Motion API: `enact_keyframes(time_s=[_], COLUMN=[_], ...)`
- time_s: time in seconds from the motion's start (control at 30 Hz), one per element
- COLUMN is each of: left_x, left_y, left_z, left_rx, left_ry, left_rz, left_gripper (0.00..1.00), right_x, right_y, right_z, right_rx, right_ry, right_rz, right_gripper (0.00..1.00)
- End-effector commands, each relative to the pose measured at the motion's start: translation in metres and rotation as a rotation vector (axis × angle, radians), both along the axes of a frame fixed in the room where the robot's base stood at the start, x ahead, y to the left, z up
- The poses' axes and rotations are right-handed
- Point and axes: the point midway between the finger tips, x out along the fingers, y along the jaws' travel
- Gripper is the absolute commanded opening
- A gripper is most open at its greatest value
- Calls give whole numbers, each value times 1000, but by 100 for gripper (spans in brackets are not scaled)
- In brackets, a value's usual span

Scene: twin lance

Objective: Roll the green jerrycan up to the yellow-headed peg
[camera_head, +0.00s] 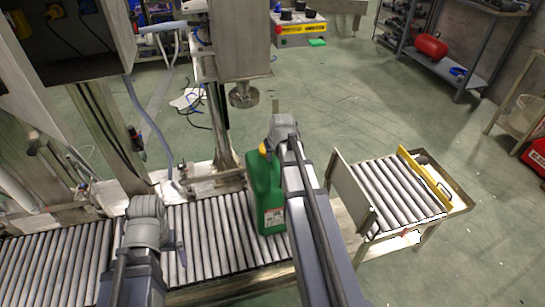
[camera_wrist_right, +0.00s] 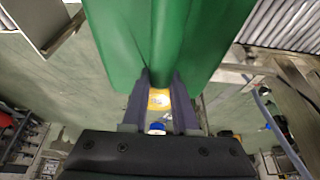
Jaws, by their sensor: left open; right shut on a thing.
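The green jerrycan (camera_head: 265,192) stands upright on the roller conveyor (camera_head: 212,240), with a label low on its side and a yellow cap at its top. In the right wrist view its green body (camera_wrist_right: 165,40) fills the top. My right gripper (camera_wrist_right: 162,85) is shut on the jerrycan's upper part, with a yellow round part between and behind the fingers; the exact grip is partly hidden. In the head view my right arm covers the can's right side. My left gripper (camera_head: 148,215) is open and empty over the conveyor, left of the can. I cannot make out the yellow-headed peg.
A metal plate (camera_head: 350,193) stands upright right of the can, before a separate roller table (camera_head: 395,195) with a yellow bar (camera_head: 425,178). A machine column with a round metal head (camera_head: 243,95) hangs behind the can. Bare rollers lie left of the can.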

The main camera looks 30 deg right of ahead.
Motion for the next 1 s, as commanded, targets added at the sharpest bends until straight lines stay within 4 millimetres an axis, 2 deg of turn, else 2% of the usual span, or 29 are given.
enact_keyframes(time_s=[0.67,0.7,1.0], left_x=[0,0,0], left_y=[0,0,0], left_z=[-1,-1,-1], left_rx=[0,0,0], left_ry=[0,0,0], left_rz=[0,0,0], left_gripper=[100,100,100], right_x=[-2,-2,-2], right_y=[-5,-5,-5], right_z=[-1,-1,-1], right_rx=[1,1,0], right_ry=[3,3,1], right_rz=[0,0,0], right_gripper=[0,29,63])
